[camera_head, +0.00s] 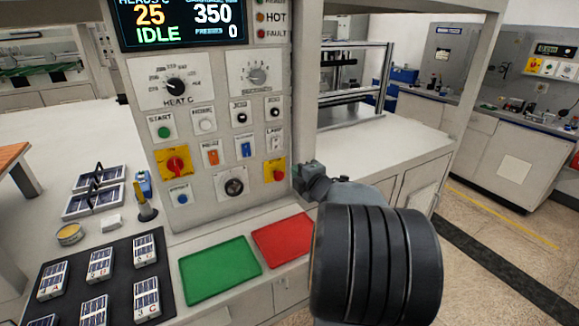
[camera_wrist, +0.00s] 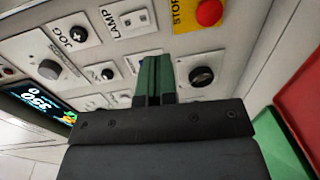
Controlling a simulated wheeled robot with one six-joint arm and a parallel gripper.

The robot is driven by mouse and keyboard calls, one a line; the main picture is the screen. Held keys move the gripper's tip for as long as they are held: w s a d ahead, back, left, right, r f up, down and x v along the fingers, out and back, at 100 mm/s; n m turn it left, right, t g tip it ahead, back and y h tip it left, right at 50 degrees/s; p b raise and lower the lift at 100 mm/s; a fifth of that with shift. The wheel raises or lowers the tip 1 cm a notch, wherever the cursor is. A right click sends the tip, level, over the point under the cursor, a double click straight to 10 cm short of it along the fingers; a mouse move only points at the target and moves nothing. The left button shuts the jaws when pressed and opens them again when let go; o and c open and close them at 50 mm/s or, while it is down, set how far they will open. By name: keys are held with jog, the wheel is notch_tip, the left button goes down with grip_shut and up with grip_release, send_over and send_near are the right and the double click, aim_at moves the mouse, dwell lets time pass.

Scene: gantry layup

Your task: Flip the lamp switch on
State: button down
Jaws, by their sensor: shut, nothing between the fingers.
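The lamp switch (camera_head: 274,141) sits on a small white plate marked LAMP, on the right side of the upright control panel (camera_head: 212,196). In the wrist view the lamp switch (camera_wrist: 135,18) is a light rocker beyond my fingertips, near the top edge. Which way it is set is too small to tell. My gripper (camera_head: 302,178) is at the panel's right edge, lower than the switch and to its right. In the wrist view my gripper (camera_wrist: 153,62) has its green-faced fingers shut together and empty. The fingertips appear apart from the lamp switch.
A red stop button (camera_head: 277,174) on a yellow plate and a black rotary knob (camera_head: 234,187) are close to my gripper. A jog switch (camera_wrist: 75,34) neighbours the lamp plate. Green (camera_head: 220,270) and red (camera_head: 284,240) trays lie below the panel.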

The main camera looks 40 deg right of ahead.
jog(key=shift+s+a+f, duration=0.1)
jog(key=shift+s+a, duration=0.05)
jog(key=shift+s, duration=0.45)
jog(key=shift+s+a+f, duration=0.1)
jog(key=shift+s, duration=0.45)
jog(key=shift+d, duration=0.1)
